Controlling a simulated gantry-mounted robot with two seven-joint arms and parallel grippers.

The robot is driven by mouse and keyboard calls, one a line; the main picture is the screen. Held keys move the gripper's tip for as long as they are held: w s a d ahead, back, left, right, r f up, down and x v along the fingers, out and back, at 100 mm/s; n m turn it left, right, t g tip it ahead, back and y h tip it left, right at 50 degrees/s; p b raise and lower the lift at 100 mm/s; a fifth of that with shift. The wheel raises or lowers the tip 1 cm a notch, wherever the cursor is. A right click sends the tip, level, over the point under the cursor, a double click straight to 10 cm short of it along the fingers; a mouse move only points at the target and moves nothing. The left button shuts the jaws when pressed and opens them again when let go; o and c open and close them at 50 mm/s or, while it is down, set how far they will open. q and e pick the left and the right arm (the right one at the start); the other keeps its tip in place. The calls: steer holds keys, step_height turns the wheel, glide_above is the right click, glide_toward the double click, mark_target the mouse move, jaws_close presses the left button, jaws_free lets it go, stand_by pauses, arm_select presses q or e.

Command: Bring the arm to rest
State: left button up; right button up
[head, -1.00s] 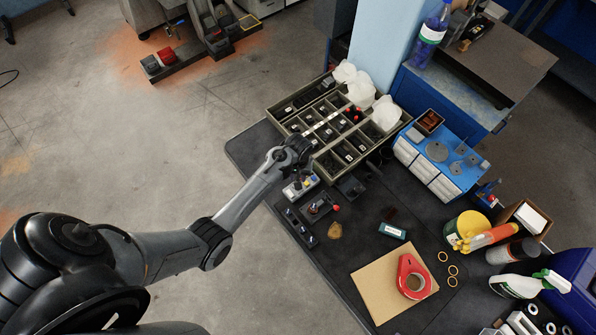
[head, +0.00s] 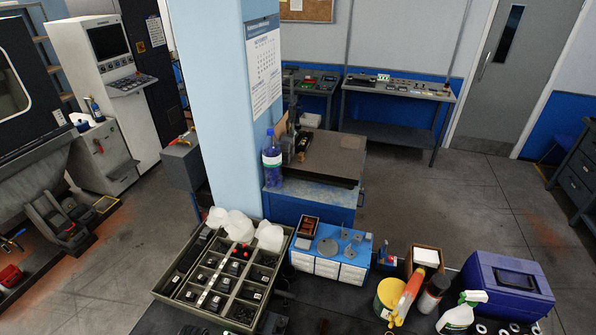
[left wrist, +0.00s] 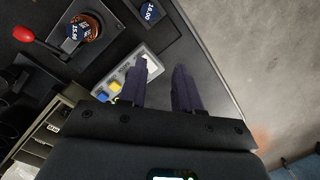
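My left gripper (left wrist: 158,88) shows only in the left wrist view. Its two dark fingers stand apart, with nothing held between them. Below the fingers is the dark bench top and a light control box with a yellow button (left wrist: 115,86) and a blue button (left wrist: 102,97); the left finger overlaps this box. How high the fingers are above it I cannot tell. Neither arm shows in the head view, and my right gripper is in no view.
A divided tray (head: 157,294) of small dark parts stands on the bench beside a blue drawer unit (head: 358,257). A spray bottle (head: 457,316) and blue case (head: 508,287) stand at right. In the left wrist view, a red-knobbed lever (left wrist: 24,34) is near the left edge; floor (left wrist: 250,60) is at right.

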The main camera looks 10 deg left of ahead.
arm_select(q)
steer(key=s+d+r+m+y+p, duration=0.1)
steer(key=s+r+p, duration=0.25)
steer(key=s, duration=0.45)
steer(key=s+d+r+m+p, duration=0.1)
steer(key=s+d+r+p, duration=0.15)
steer(key=s+r, duration=0.4)
steer(key=d+r+m+t+p, duration=0.1)
steer(key=d+r+m+t, duration=0.1)
steer(key=r, duration=0.8)
steer(key=d+r+m+t+h, duration=0.1)
steer(key=d+r+m+t, duration=0.1)
steer(key=r, duration=0.8)
steer(key=shift+s+d+m+t+p, duration=0.35)
steer(key=shift+d+m+t, duration=0.05)
steer(key=shift+d+m, duration=0.5)
